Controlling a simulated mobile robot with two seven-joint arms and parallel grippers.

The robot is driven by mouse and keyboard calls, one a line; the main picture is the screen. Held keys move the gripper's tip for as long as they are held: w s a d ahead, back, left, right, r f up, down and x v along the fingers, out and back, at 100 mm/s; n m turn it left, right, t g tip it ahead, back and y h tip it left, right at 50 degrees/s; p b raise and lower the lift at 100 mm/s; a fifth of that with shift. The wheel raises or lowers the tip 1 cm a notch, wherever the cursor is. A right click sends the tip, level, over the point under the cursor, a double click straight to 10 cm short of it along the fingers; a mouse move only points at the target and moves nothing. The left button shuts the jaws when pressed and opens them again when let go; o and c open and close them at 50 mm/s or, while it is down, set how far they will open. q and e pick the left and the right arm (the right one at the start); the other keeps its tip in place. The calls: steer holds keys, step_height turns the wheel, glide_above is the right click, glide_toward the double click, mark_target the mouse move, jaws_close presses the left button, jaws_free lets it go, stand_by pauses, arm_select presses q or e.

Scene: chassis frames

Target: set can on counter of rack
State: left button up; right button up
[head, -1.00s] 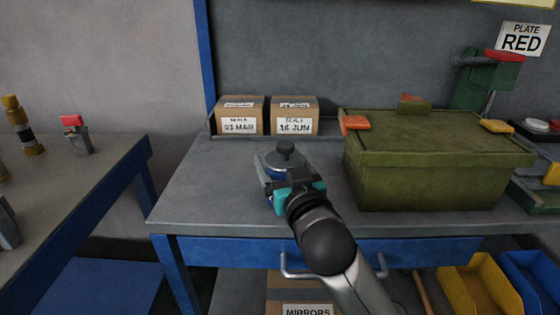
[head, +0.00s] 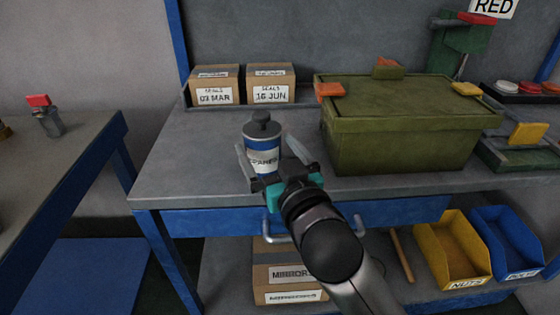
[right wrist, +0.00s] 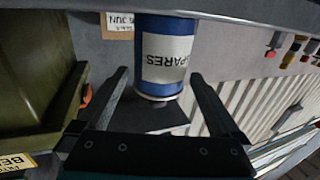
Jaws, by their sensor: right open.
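The can (head: 262,158) is blue with a white label reading SPARES and a dark knob on top. It stands upright on the grey counter (head: 185,172) of the blue-framed rack, left of the green crate. My right gripper (head: 266,142) is open, its fingers spread on either side of the can's near side. In the right wrist view the can (right wrist: 166,50) stands beyond the palm, between and past the fingertips, with gaps to both. My left gripper is not in view.
Two cardboard boxes (head: 215,97) stand behind the can. The green crate (head: 400,145) fills the counter's middle. Yellow (head: 455,255) and blue (head: 510,245) bins sit on the lower shelf. Another bench (head: 65,165) is at left. Counter left of the can is clear.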

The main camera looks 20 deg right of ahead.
steer(key=s, duration=0.3)
steer(key=shift+s+d+p, duration=0.1)
steer(key=shift+s+p, duration=0.15)
steer(key=shift+p, duration=0.15)
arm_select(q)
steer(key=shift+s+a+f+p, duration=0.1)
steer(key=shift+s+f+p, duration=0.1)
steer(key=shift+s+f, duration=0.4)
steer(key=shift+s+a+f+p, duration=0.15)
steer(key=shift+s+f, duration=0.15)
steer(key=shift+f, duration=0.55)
arm_select(e)
steer(key=shift+s, duration=0.95)
